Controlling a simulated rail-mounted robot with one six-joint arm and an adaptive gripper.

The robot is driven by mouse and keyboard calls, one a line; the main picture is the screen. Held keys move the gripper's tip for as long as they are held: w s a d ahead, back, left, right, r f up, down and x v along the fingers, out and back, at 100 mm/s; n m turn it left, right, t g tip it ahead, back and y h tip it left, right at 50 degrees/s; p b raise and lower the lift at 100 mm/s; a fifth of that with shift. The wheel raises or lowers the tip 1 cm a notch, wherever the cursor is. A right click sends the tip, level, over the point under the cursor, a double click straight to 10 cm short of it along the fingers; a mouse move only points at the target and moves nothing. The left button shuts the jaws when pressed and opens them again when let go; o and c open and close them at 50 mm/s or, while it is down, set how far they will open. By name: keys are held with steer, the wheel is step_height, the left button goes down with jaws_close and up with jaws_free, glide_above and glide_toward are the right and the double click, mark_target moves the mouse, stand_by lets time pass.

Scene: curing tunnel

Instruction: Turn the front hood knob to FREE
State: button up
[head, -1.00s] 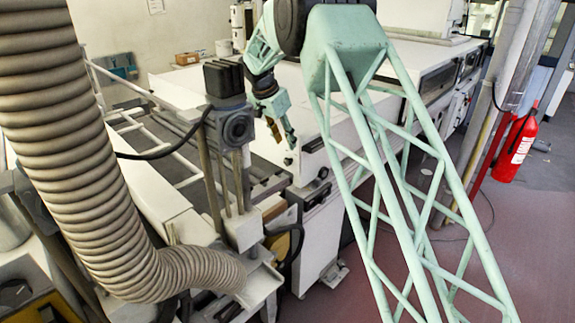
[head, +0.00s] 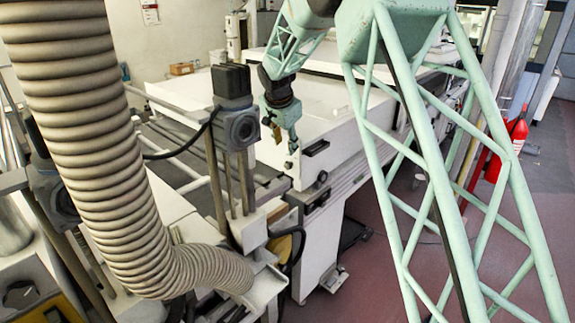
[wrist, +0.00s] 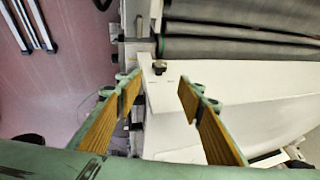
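A small black knob (wrist: 159,68) sits on the white hood panel (wrist: 165,98), with small faint marks beside it that I cannot read. In the wrist view it lies between and just beyond my two fingertips. In the head view a small dark spot that looks like this knob (head: 289,165) is at the hood's near corner, just below my gripper (head: 286,145). My gripper is open, its wood-coloured finger pads apart (wrist: 160,82) with nothing between them. I see no contact with the knob. Which way the knob points is too small to tell.
A dark handle (head: 316,148) and a round black knob (head: 322,177) are on the machine's side, right of my gripper. A motor on posts (head: 238,128) and a ribbed hose (head: 110,130) stand left. Dark rollers (wrist: 240,48) lie beyond the panel.

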mark_target(287, 163)
steer(key=shift+f, duration=0.15)
steer(key=shift+p+x, duration=0.35)
steer(key=shift+x, duration=6.45)
steer(key=shift+d, duration=0.1)
steer(key=c, duration=0.9)
steer(key=shift+o, duration=0.2)
steer(key=shift+w, duration=0.1)
steer(key=shift+g+h+p, duration=0.35)
steer(key=shift+g+h, duration=0.05)
steer(key=shift+h, duration=0.2)
